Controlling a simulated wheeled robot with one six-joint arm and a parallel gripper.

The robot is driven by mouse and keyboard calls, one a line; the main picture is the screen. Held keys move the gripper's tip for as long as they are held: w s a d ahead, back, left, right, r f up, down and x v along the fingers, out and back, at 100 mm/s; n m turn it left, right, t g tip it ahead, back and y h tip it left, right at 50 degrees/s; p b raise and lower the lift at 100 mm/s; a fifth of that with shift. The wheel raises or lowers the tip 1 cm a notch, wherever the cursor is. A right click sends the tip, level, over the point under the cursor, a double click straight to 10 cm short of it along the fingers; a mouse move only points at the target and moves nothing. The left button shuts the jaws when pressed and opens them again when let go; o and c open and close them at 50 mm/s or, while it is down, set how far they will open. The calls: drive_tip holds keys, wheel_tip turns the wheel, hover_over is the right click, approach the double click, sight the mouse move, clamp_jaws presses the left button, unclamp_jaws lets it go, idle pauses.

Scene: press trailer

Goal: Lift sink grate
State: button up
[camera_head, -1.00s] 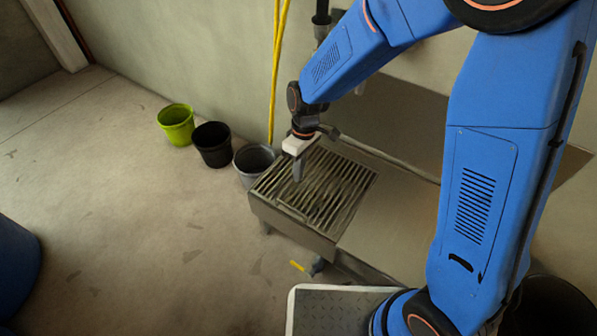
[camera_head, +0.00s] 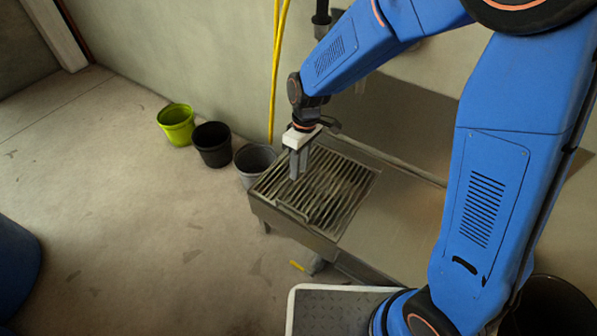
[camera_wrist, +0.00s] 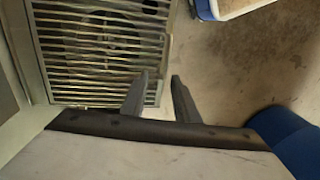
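The sink grate (camera_head: 340,184) is a panel of parallel metal slats lying in the left part of the metal sink (camera_head: 290,222). A thin raised handle (camera_head: 291,211) runs along its front left edge. The grate also fills the upper left of the wrist view (camera_wrist: 75,45), with a round shape showing under the slats. My gripper (camera_head: 298,178) points down above the grate's left part, and its tips overlap the slats in the head view. In the wrist view my gripper (camera_wrist: 160,77) is open and empty, its fingers near the grate's edge. I cannot tell whether the tips touch it.
A flat metal drainboard (camera_head: 391,222) lies right of the grate. A grey bucket (camera_head: 254,163), a black bucket (camera_head: 212,145) and a green bucket (camera_head: 176,124) stand left of the sink by the wall. A yellow hose (camera_head: 277,70) hangs behind.

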wheel_tip(320, 180, up, 15)
drive_tip(key=w+d, duration=0.1)
drive_tip(key=w, duration=0.1)
drive_tip(key=shift+d, duration=0.15)
